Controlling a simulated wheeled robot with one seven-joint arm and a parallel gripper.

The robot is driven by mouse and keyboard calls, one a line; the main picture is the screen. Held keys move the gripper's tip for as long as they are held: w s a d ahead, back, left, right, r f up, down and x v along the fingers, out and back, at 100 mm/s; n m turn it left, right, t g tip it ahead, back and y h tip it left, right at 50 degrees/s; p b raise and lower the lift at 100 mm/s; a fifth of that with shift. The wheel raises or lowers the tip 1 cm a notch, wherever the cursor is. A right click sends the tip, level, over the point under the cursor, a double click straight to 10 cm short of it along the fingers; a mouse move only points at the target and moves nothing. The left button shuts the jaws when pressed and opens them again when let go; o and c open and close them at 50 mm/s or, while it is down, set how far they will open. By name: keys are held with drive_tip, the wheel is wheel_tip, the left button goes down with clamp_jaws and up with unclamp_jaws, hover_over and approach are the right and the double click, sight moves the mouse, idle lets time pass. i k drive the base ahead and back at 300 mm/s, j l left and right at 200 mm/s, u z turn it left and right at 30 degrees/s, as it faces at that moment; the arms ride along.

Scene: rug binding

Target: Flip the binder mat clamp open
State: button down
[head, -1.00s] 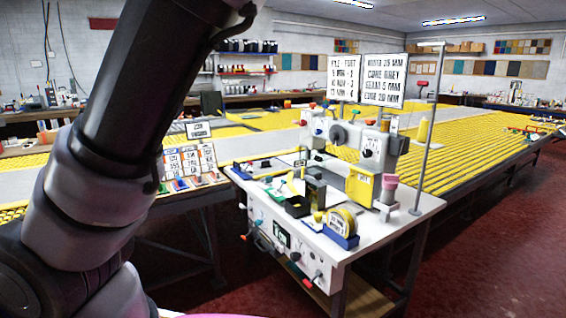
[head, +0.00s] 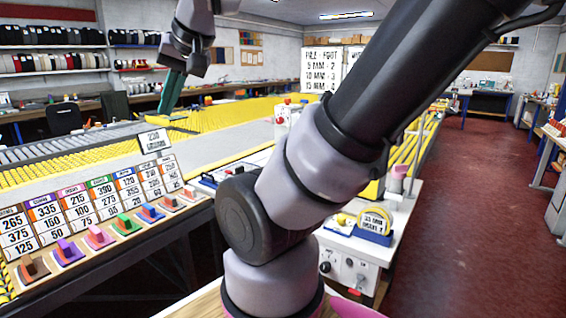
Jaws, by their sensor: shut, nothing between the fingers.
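My gripper (head: 168,108) hangs at the upper left of the head view, fingers pointing down and shut, with nothing seen between them. It appears in front of the long yellow-ribbed table. The white binder machine table (head: 402,205) stands right of centre, and my arm hides much of it. I cannot make out a mat clamp for certain. A small blue device (head: 209,181) lies at the left end of the white table, apart from my gripper; I cannot tell if it is the clamp.
A price board (head: 88,212) with several coloured levers along its front stands at the left. A yellow tape roll in a blue holder (head: 374,224) sits on the white table. The red floor (head: 465,220) at the right is clear. Shelves of spools line the back left.

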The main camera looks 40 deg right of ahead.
sight(228, 172)
drive_tip(key=i+l+z, duration=0.1)
drive_tip(key=i+z, duration=0.3)
drive_tip(key=i, duration=0.2)
drive_tip(key=i+z, duration=0.35)
drive_tip(key=i, duration=0.2)
